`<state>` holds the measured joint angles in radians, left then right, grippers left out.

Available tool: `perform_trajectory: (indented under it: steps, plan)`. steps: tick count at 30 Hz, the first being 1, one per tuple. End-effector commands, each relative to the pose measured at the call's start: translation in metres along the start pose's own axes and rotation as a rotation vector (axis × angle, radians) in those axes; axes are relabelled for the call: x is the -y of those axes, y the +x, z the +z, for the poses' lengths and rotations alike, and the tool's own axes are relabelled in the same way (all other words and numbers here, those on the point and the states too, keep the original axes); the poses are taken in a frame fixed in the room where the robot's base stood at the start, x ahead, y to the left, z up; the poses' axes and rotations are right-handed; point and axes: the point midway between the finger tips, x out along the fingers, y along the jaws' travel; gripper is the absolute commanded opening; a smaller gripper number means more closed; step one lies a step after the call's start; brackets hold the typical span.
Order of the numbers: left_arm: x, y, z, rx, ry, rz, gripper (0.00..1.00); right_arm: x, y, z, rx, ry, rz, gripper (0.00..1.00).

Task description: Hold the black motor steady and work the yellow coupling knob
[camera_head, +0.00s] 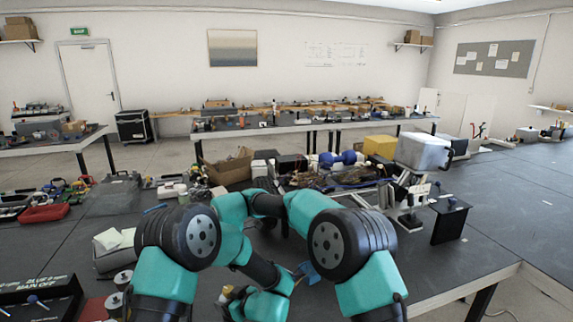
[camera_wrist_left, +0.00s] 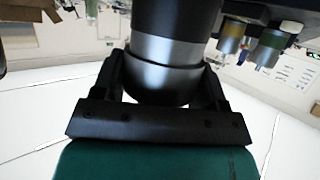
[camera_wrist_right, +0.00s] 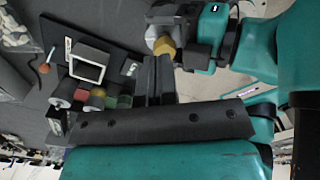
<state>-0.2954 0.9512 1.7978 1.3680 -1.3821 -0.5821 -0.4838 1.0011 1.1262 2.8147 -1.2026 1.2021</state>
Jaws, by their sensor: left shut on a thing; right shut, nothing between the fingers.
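My left gripper (camera_wrist_left: 163,88) is shut around a black and silver cylinder, the black motor (camera_wrist_left: 175,50), in the left wrist view. One finger lies on each side of its silver lower part. The yellow coupling knob (camera_wrist_right: 166,47) is a small faceted piece beside a grey round part in the right wrist view. My right gripper (camera_wrist_right: 158,62) is shut and empty, its fingertips close below the knob; whether they touch it I cannot tell. A small yellow piece (camera_head: 228,291) shows low in the head view by my teal arm. My arms hide most of the work there.
A dark board in the right wrist view carries a grey square frame (camera_wrist_right: 88,62) and several coloured cylinders (camera_wrist_right: 97,98). In the head view, a black box (camera_head: 40,298) and silver cylinders (camera_head: 122,280) stand front left.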

Motion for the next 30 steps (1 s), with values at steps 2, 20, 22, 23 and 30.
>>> perform_trajectory:
  steps: [2, 20, 22, 23, 30]
  plan:
    - [0.0, 0.0, 0.002, 0.004, 0.003, 0.002, 0.08, 0.0, -0.002, -0.001, 0.0, 0.074, 0.0, 0.0]
    - [0.0, -0.001, 0.003, 0.005, 0.003, 0.002, 0.08, 0.001, -0.002, -0.003, 0.0, 0.183, 0.0, 0.0]
    - [0.0, -0.001, 0.003, 0.005, 0.003, 0.002, 0.08, 0.001, 0.0, -0.003, 0.0, 0.183, -0.001, 0.0]
    - [0.0, -0.001, 0.003, 0.005, 0.003, 0.002, 0.08, 0.001, 0.002, -0.003, 0.0, 0.183, -0.001, 0.0]
    - [0.0, -0.001, 0.003, 0.005, 0.004, 0.002, 0.08, 0.001, 0.022, -0.003, 0.0, 0.182, -0.002, 0.0]
